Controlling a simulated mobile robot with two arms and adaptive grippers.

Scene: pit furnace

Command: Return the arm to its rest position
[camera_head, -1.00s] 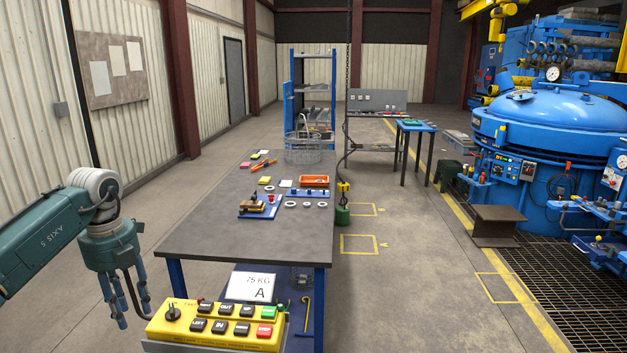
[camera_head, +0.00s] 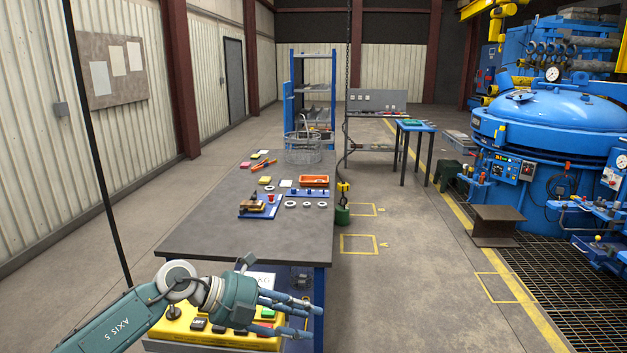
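My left arm comes in from the bottom left. Its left gripper (camera_head: 312,318) is in front of the near edge of the table, over the yellow button panel (camera_head: 180,331), with its fingers pointing right. The fingers are apart and nothing shows between them. The arm hides much of the panel and most of the white card (camera_head: 262,279) behind it. My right gripper does not show.
The grey table (camera_head: 200,233) holds a blue fixture (camera_head: 262,212), several white rings, an orange tray (camera_head: 314,181) and a wire basket (camera_head: 303,150). A yellow hook block (camera_head: 343,192) hangs at its right edge. The blue furnace (camera_head: 550,130) stands right.

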